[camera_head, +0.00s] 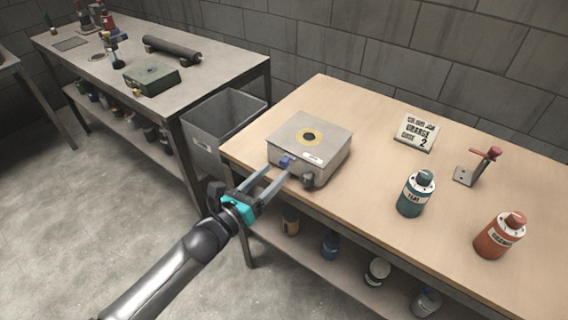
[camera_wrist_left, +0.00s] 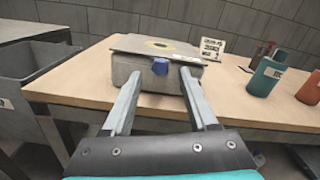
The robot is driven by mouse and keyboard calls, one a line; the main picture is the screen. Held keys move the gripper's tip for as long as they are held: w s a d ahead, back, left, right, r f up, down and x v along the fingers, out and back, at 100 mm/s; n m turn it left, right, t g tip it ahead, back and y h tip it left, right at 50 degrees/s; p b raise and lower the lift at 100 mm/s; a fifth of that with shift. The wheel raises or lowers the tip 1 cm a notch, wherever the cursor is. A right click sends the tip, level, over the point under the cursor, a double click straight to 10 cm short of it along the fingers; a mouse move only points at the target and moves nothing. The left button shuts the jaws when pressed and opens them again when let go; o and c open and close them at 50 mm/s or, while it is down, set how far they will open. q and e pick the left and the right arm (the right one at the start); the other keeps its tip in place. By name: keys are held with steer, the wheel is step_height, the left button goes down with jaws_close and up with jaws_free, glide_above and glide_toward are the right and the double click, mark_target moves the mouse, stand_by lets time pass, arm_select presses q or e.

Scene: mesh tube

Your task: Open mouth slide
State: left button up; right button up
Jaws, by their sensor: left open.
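A grey metal box (camera_head: 309,141) with a yellow and black ring on its flat top sits at the left end of the wooden table. It also shows in the left wrist view (camera_wrist_left: 128,68). A blue knob (camera_head: 285,161) is on its front side, and the knob shows in the left wrist view (camera_wrist_left: 160,66). I cannot tell for certain which part is the mouth slide. My left gripper (camera_head: 276,172) is open, its fingers on either side of the blue knob and apart from it. My right gripper is not in view.
A teal bottle (camera_head: 416,194), a red bottle (camera_head: 499,236), a sign card (camera_head: 415,133) and a red-handled bracket (camera_head: 477,167) stand on the wooden table (camera_head: 370,215). A grey bin (camera_head: 206,142) is left of it. Another bench (camera_head: 215,70) is at the back left.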

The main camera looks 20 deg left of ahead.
mark_target(283, 164)
arm_select(q)
steer(key=shift+b+x, duration=0.4)
steer(key=shift+x, duration=2.15)
jaws_close()
